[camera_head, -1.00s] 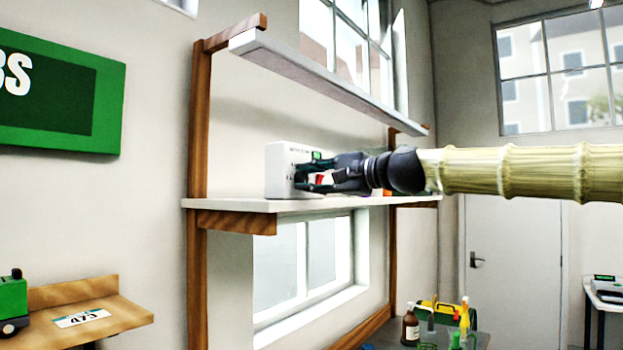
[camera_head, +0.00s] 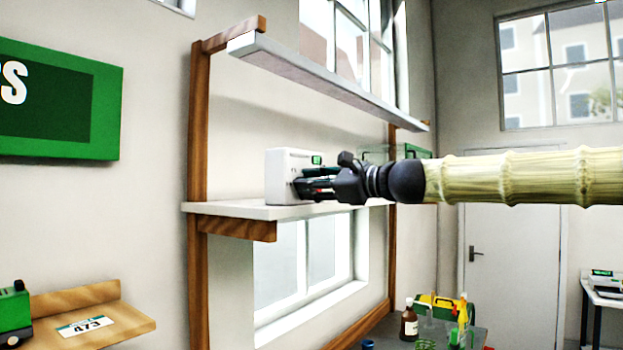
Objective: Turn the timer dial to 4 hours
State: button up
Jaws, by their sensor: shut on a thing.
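The timer is a white box (camera_head: 279,172) that stands upright on the middle shelf, with a small green display (camera_head: 317,160) on its face. My gripper (camera_head: 304,186) is at the front of the box, reaching in from the right. Its fingers are shut on the dial, which they and the gripper body hide. The dial's setting cannot be read from here.
The white shelf (camera_head: 232,209) carries the box, and a second shelf (camera_head: 320,80) runs above my arm. A wooden post (camera_head: 199,130) stands left of the box. Behind my wrist is a clear, green-edged case (camera_head: 376,152). Bottles (camera_head: 409,322) and a yellow toolbox (camera_head: 430,303) are below.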

jog(key=shift+w+f+m+p, duration=0.1)
jog(key=shift+m+p, duration=0.45)
jog(key=shift+m, duration=0.65)
jog(key=shift+f, duration=0.15)
jog(key=o, duration=1.1)
jog(key=shift+d, duration=0.1)
jog(key=shift+c, duration=0.2)
jog(key=v, duration=1.2)
jog(key=shift+w+d, duration=0.1)
